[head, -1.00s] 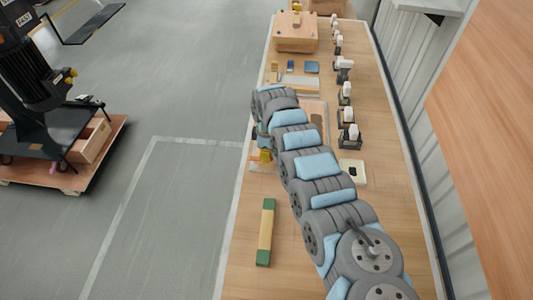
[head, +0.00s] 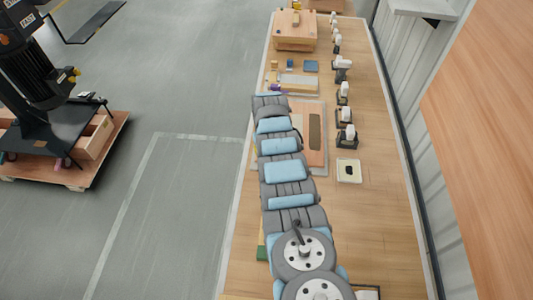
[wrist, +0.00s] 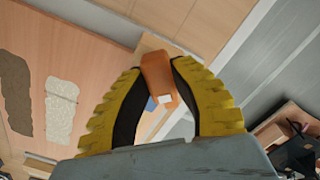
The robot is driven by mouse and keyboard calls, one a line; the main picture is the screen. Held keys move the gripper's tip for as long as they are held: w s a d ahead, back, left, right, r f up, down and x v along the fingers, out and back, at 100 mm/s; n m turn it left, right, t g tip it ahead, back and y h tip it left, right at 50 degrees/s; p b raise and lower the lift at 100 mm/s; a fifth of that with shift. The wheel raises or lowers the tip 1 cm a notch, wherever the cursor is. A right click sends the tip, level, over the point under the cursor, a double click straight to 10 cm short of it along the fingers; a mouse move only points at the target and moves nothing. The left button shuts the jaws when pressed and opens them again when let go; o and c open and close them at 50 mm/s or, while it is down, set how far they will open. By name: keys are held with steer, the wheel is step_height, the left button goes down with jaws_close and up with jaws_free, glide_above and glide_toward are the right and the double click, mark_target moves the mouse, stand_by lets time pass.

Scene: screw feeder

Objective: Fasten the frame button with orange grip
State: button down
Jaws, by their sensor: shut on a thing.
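An orange grip (wrist: 160,82) shows in the wrist view between the yellow fingers of my gripper (wrist: 163,85). My gripper is shut on this orange piece, which has a small white patch on it. A pale wooden piece lies behind its upper end; I cannot tell whether they touch. In the head view my arm covers my gripper and the orange grip. A wooden panel (wrist: 100,75) with a dark brown and a pale speckled patch lies left of the fingers in the wrist view, and it also shows beside my arm in the head view (head: 318,168).
The long wooden workbench (head: 385,230) carries a row of black-and-white devices (head: 347,136) along its right side. A wooden box (head: 296,43) stands at the far end. A pale square plate (head: 349,171) lies right of the panel.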

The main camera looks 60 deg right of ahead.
steer(key=m+b, duration=0.2)
steer(key=m, duration=0.2)
steer(key=shift+f, duration=0.2)
steer(key=shift+m+b, duration=1.05)
steer(key=shift+m, duration=1.05)
steer(key=shift+r, duration=0.1)
steer(key=c, duration=0.9)
jaws_free()
steer(key=shift+o, duration=0.2)
steer(key=shift+r, duration=0.1)
step_height(320, 180, up, 12)
